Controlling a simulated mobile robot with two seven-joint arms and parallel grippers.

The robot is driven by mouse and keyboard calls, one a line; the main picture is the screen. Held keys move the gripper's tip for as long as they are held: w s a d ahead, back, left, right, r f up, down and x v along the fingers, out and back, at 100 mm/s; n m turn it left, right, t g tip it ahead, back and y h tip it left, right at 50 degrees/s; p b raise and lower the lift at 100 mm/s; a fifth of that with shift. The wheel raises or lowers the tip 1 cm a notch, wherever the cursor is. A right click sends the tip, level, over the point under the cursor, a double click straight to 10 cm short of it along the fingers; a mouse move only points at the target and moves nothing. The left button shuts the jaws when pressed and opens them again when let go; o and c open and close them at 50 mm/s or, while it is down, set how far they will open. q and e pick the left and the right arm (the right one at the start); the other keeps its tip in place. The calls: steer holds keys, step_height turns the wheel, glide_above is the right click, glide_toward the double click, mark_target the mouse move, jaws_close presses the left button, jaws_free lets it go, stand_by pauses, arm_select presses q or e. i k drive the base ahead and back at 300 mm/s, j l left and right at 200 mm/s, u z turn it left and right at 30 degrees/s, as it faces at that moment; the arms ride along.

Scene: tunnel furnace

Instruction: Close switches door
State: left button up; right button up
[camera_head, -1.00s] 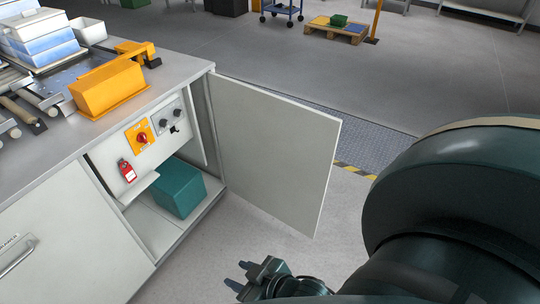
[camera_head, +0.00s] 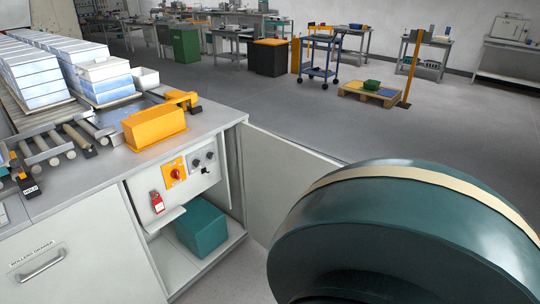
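The switches door (camera_head: 284,168) is a pale grey panel hinged at the right side of the cabinet. It stands open, swung out to the right, and my dark green arm hides much of it. Inside the open compartment are a red rotary switch on a yellow plate (camera_head: 174,172), grey knobs (camera_head: 203,159), a red padlock-like tag (camera_head: 157,202) and a teal box (camera_head: 202,228). Neither gripper shows in the head view now. Whether either touches the door cannot be seen.
A grey countertop (camera_head: 95,190) carries a yellow housing (camera_head: 154,128), rollers and stacked white-blue boxes (camera_head: 102,77). A closed drawer (camera_head: 75,262) is at lower left. Open floor (camera_head: 300,125) lies behind the door, with a pallet (camera_head: 372,96) and a blue cart (camera_head: 320,62) farther back.

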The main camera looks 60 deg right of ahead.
mark_target(278, 171)
steer(key=k+l+u, duration=0.1)
steer(key=l, duration=0.35)
steer(key=k+l+u, duration=0.1)
steer(key=l, duration=0.3)
steer(key=k+l, duration=0.15)
steer(key=l, duration=0.35)
steer(key=k+l, duration=0.1)
steer(key=l, duration=0.45)
steer(key=k+l, duration=0.15)
steer(key=l, duration=0.35)
steer(key=k+l, duration=0.15)
steer(key=l, duration=0.35)
steer(key=k+l, duration=0.1)
steer(key=l, duration=0.45)
steer(key=k+l, duration=0.15)
steer(key=l, duration=0.35)
steer(key=k+l, duration=0.15)
steer(key=l, duration=0.35)
steer(key=k+l, duration=0.15)
steer(key=l, duration=0.4)
steer(key=j+u, duration=0.15)
steer(key=u, duration=1)
